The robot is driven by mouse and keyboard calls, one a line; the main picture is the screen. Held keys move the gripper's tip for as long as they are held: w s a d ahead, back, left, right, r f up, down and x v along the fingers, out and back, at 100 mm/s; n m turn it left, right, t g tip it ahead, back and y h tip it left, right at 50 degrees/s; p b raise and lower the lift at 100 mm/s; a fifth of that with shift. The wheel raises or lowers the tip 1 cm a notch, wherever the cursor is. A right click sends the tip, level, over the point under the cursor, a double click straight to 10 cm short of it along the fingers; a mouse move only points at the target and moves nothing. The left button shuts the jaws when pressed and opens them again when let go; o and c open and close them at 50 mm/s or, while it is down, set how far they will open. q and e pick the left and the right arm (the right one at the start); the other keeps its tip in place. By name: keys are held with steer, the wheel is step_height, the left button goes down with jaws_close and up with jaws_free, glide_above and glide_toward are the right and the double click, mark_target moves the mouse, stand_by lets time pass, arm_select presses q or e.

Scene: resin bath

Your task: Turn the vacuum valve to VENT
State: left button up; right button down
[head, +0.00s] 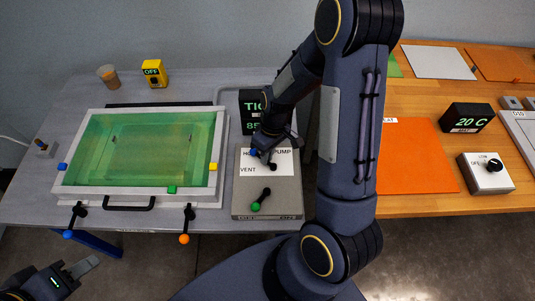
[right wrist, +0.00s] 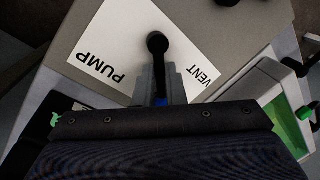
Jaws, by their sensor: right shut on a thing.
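The vacuum valve is a black lever with a blue tip (head: 253,152) on a grey box. A white label (head: 284,158) under it reads PUMP and VENT, with a third word partly covered. The lever points up-left from its pivot (head: 272,167), towards the partly covered word; VENT is at the lower left. My right gripper (head: 264,147) is shut on the lever's blue end, which shows between its fingers in the right wrist view (right wrist: 160,100). The black pivot (right wrist: 157,42) is clear of the fingers. My left gripper (head: 80,270) is low at the left, away from everything; its opening is unclear.
A second lever with a green knob (head: 256,207) sits on the box's front part. The framed bath (head: 140,112) of green resin stands close left. A dark display (head: 250,105) stands behind the box, partly hidden by my right arm.

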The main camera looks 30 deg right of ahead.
steer(key=shift+a+f+n+b, duration=0.15)
steer(key=shift+n+b, duration=0.1)
steer(key=shift+n, duration=0.25)
steer(key=shift+a+r+n+b, duration=0.15)
steer(key=shift+n+b, duration=0.1)
steer(key=shift+n, duration=0.25)
steer(key=shift+s+a+n+g+b, duration=0.1)
steer(key=shift+a+n+g+b, duration=0.1)
steer(key=shift+n, duration=0.4)
steer(key=shift+s+a+n+g+b, duration=0.1)
steer(key=shift+n+g+b, duration=0.1)
steer(key=shift+n, duration=0.4)
steer(key=shift+s+a+n+h+b, duration=0.15)
steer(key=shift+a+n+h+b, duration=0.1)
steer(key=shift+n, duration=0.75)
steer(key=shift+s+a+n+h+b, duration=0.15)
steer(key=shift+n+h, duration=0.1)
steer(key=shift+n, duration=0.75)
steer(key=shift+g, duration=0.3)
steer(key=c, duration=1.5)
jaws_free()
steer(key=v, duration=0.7)
steer(key=shift+r, duration=0.4)
